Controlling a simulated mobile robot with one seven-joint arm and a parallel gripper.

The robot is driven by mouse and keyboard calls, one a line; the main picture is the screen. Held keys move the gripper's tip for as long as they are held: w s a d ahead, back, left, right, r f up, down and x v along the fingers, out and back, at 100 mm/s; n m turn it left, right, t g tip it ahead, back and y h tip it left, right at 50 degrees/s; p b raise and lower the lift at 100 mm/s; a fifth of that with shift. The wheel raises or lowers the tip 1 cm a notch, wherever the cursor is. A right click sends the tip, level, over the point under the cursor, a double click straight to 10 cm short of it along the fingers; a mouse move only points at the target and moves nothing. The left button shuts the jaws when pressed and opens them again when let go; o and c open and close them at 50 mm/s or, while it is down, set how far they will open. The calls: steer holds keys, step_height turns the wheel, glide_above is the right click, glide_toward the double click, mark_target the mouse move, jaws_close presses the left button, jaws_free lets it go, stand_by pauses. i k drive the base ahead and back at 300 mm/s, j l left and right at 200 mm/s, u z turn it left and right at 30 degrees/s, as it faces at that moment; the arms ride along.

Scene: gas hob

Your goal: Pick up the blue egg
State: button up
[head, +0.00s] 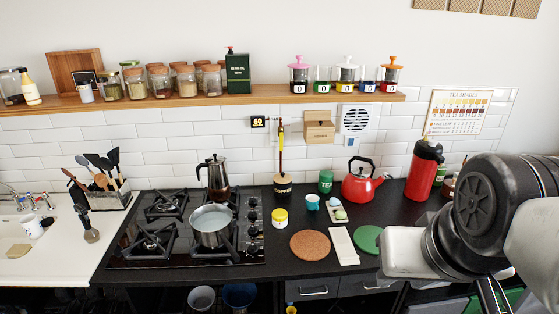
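A small pale tray (332,209) lies on the dark counter between the teal mug (312,202) and the red kettle (360,184). Two small eggs sit in it. The front egg (341,215) looks pale green-blue; the rear egg (334,202) looks paler. They are too small to be sure which is the blue one. My arm comes in from the right edge. No fingertips show. No object shows in its grasp.
The red kettle stands close behind the tray's right side. A cork mat (309,245), a white board (342,246) and a green mat (367,239) lie in front. A yellow jar (279,218) stands left. A red flask (423,170) is behind my arm.

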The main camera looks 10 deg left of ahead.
mark_target(334, 201)
steer(key=i+l+u, duration=0.2)
steer(key=i+l, duration=0.2)
steer(key=i, duration=0.2)
steer(key=i+l+u, duration=0.15)
steer(key=i+l, duration=0.35)
steer(key=i, duration=0.1)
